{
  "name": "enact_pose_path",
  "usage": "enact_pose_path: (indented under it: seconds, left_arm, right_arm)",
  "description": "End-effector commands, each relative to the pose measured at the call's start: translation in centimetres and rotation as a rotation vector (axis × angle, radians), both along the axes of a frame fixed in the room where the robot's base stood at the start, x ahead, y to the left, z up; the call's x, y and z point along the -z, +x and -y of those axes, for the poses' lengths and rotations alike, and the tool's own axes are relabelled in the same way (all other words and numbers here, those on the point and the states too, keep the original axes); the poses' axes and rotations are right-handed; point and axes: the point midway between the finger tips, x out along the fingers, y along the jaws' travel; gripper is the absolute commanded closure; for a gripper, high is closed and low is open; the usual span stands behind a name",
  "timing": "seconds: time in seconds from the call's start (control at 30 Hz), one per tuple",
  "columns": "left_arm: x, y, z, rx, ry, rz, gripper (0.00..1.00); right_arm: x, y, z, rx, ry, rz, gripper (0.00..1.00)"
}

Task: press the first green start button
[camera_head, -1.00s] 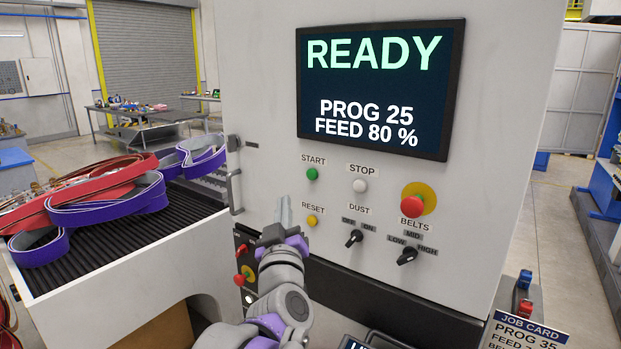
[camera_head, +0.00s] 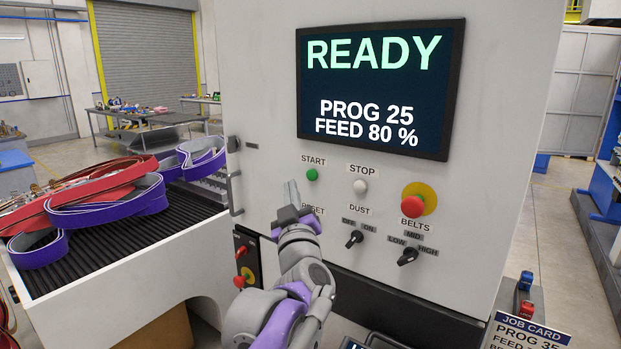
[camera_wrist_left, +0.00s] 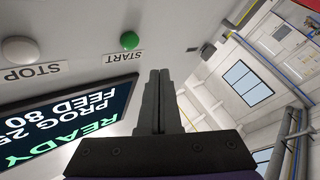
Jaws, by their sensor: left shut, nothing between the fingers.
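The green start button (camera_head: 312,174) sits on the white machine panel under the START label, below the left part of the screen. It also shows in the left wrist view (camera_wrist_left: 129,41), upper left of the fingertips. My left gripper (camera_head: 292,187) is shut and empty, its fingertips just below and left of the button. They look apart from it, but the exact gap to the panel cannot be told. In the left wrist view the closed fingers (camera_wrist_left: 159,76) point toward the panel beside the button. My right gripper is not in view.
The screen (camera_head: 380,88) reads READY, PROG 25, FEED 80 %. A white stop button (camera_head: 360,186) is right of start. A red emergency button (camera_head: 411,206) and dark knobs (camera_head: 354,238) are nearby. The yellow reset button is hidden behind my gripper. Belts (camera_head: 110,205) lie on the conveyor at left.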

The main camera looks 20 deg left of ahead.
Motion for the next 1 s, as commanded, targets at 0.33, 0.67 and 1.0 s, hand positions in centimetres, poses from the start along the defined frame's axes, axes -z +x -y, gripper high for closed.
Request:
enact_pose_path:
  seconds: [0.33, 0.67, 1.0]
  left_arm:
    - [-0.1, 3.4, 1.0, -0.001, -0.001, 0.001, 1.0]
    - [0.0, 3.8, 1.1, -0.001, 0.0, 0.0, 1.0]
    - [0.0, 3.8, 1.1, -0.001, 0.0, 0.0, 1.0]
  right_arm:
    - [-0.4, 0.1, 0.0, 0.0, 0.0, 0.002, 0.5]
    - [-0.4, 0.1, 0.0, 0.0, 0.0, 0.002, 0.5]
    - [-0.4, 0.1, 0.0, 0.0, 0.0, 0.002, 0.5]
